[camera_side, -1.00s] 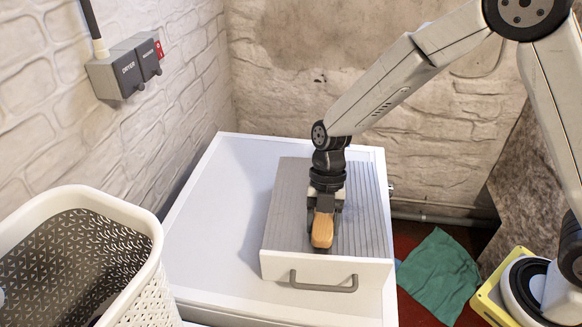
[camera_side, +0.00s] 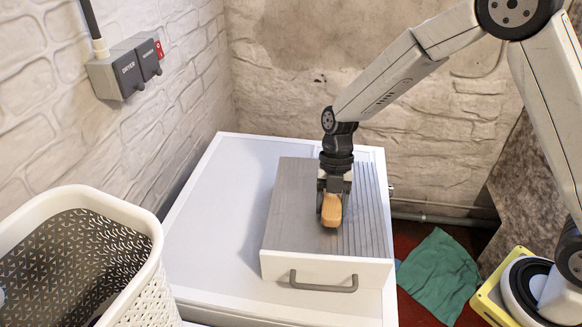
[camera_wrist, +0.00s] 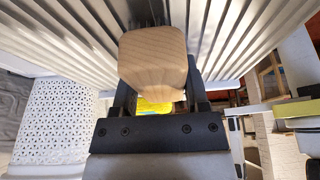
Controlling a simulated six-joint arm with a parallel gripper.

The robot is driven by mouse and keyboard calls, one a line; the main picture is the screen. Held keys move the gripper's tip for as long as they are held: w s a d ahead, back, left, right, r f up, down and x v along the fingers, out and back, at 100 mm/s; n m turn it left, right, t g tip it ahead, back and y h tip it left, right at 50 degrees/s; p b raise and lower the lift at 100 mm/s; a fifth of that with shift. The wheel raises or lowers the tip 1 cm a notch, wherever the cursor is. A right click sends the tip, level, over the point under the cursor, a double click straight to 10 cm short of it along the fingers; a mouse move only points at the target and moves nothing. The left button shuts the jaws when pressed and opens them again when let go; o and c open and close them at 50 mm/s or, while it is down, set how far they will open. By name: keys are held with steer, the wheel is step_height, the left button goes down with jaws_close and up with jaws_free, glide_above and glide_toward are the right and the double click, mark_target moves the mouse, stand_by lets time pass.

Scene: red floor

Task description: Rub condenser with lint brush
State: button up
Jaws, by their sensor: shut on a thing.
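The condenser (camera_side: 290,215) is a grey ridged block with a white front and a grey handle (camera_side: 323,283). It lies on top of the white appliance (camera_side: 215,215). My gripper (camera_side: 334,187) is shut on the wooden lint brush (camera_side: 331,212) above the ridged face, right of its middle. The brush's brown handle points toward the side camera. In the wrist view the handle end (camera_wrist: 152,62) fills the middle, with the condenser's ridges (camera_wrist: 245,40) behind it. The brush's working side is hidden, so I cannot tell whether it touches the ridges.
A white perforated laundry basket (camera_side: 140,240) stands at the front left. Grey switch boxes (camera_side: 118,72) are on the left brick wall. A green cloth (camera_side: 440,275) lies on the red floor at right, near my yellow-edged base. The appliance top left of the condenser is clear.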

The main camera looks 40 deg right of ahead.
mark_target(347, 243)
steer(key=shift+w+d, duration=1.3)
steer(key=shift+w, duration=0.15)
steer(key=shift+w+d, duration=1.25)
steer(key=shift+w, duration=0.2)
steer(key=shift+s+d, duration=0.45)
steer(key=shift+d, duration=0.15)
steer(key=shift+s+a, duration=0.1)
steer(key=shift+s, duration=0.2)
steer(key=shift+s+a, duration=2.25)
steer(key=shift+s, duration=0.3)
steer(key=shift+s+a, duration=2.25)
steer(key=shift+s, duration=0.3)
steer(key=shift+s+d, duration=0.5)
steer(key=shift+d, duration=0.15)
steer(key=shift+w+d, duration=1.55)
steer(key=shift+w, duration=0.25)
steer(key=shift+w+d, duration=1.6)
steer(key=shift+w, duration=0.15)
steer(key=shift+w+d, duration=1.55)
steer(key=shift+w, duration=0.25)
step_height(347, 243, up, 8)
steer(key=shift+r, duration=0.2)
steer(key=shift+a, duration=0.15)
